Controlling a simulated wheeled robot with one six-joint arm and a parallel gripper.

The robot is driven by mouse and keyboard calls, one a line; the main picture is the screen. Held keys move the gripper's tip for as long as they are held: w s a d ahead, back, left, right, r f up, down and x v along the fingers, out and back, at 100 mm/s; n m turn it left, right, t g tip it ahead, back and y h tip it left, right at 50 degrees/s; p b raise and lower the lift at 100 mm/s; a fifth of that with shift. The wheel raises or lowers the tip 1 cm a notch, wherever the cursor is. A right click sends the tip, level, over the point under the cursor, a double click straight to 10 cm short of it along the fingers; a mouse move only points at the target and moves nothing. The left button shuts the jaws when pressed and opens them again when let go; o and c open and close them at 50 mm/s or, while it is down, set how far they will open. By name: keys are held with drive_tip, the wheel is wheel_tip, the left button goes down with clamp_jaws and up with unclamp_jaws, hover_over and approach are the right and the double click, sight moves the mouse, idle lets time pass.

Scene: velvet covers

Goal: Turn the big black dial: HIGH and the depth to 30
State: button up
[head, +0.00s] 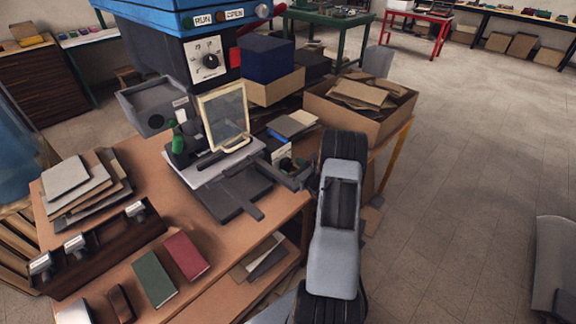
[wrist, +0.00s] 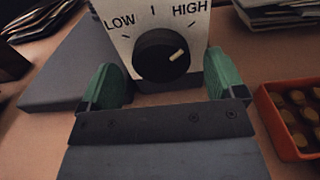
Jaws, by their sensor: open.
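A big black dial (wrist: 163,55) sits on a white plate (wrist: 118,45) marked LOW at left and HIGH at right in the wrist view. Its pale pointer mark points right and slightly up, below the HIGH tick. My gripper (wrist: 160,85) is open, its green fingers left and right of the dial's lower part. I cannot tell whether they touch it. In the head view a black dial (head: 210,61) shows on the machine's white panel, its marks too small to read. I see no legible depth scale. My gripper (head: 288,165) is partly hidden by my arm there.
The blue-topped machine (head: 190,10) stands behind the workbench (head: 130,240). A cream-framed pane (head: 224,117) stands upright near my gripper. A cardboard box (head: 340,118) is behind my arm. In the wrist view an orange box (wrist: 280,125) is close at right. The floor at right is mostly clear.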

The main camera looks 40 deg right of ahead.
drive_tip(key=shift+w+a, duration=0.15)
drive_tip(key=shift+w, duration=0.9)
